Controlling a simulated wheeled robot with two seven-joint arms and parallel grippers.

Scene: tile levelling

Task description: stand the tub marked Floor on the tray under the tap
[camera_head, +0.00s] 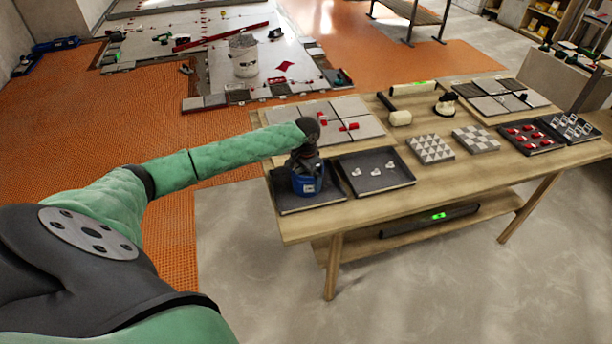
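A blue tub (308,186) with a small pale label stands on a dark tray (330,195) at the table's near left corner. The label is too small to read. My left arm reaches in from the left, and my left gripper (305,166) points down at the top of this tub. The gripper hides the tub's rim, and its fingers are too dark and small to tell open from shut. A white bucket (243,60) stands on the pale tiled floor farther back; no marking on it can be read. No tap can be made out. My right gripper is out of view.
The wooden table (420,183) also bears a dark tray with small white pieces (372,184), grey tiles with red clips (345,108), a mallet (399,117), patterned tiles (430,149) and dark trays of clips (527,136). The concrete floor in front is clear.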

